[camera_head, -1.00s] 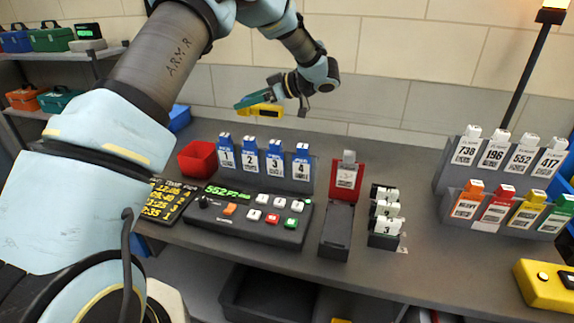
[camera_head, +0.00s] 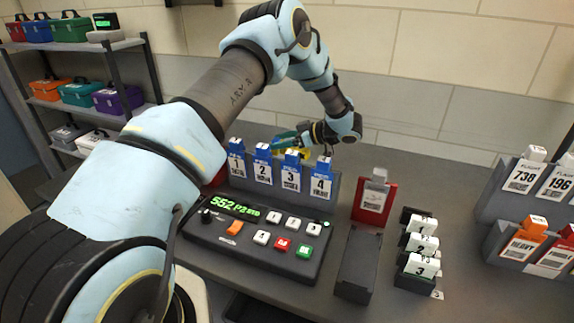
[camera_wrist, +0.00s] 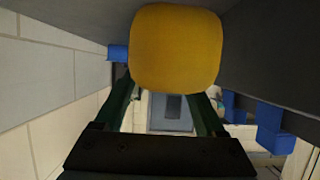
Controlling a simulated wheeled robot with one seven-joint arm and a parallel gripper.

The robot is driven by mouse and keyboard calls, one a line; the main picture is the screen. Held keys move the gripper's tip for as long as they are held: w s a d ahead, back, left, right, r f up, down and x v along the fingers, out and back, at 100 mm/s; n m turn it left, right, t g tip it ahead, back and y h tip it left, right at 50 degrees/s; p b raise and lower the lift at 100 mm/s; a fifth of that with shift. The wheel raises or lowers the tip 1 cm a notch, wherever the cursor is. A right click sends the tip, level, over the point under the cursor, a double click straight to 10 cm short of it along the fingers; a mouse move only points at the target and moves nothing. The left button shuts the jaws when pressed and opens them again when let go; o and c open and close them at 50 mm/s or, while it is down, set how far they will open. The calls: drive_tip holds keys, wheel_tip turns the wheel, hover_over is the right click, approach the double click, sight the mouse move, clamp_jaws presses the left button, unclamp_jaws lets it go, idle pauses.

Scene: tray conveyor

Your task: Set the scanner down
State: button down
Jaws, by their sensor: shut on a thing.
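The yellow scanner (camera_head: 290,154) is held behind the rack of blue cards and is partly hidden by the card tops in the head view. Its rounded yellow end (camera_wrist: 175,48) fills the upper middle of the wrist view. My gripper (camera_head: 292,141) is shut on the scanner, with its green fingers on either side of it in the wrist view. The scanner is low, near the back of the counter. Whether it touches the counter cannot be seen.
The blue cards numbered 1 to 4 (camera_head: 282,175) stand just in front of the scanner. The counter behind the red card is clear (camera_head: 420,165).

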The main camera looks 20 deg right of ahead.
sight(310, 154)
drive_tip(key=shift+f+p, duration=0.85)
drive_tip(key=shift+f, duration=2.25)
drive_tip(key=shift+f, duration=0.2)
unclamp_jaws()
drive_tip(key=shift+r, duration=0.3)
drive_tip(key=b+v, duration=0.1)
drive_tip(key=v, duration=0.2)
drive_tip(key=b+v, duration=0.1)
drive_tip(key=v, duration=0.3)
drive_tip(key=b+v, duration=0.2)
drive_tip(key=v, duration=0.1)
drive_tip(key=shift+s+d+f, duration=0.2)
drive_tip(key=shift+f, duration=0.05)
drive_tip(key=shift+v, duration=0.8)
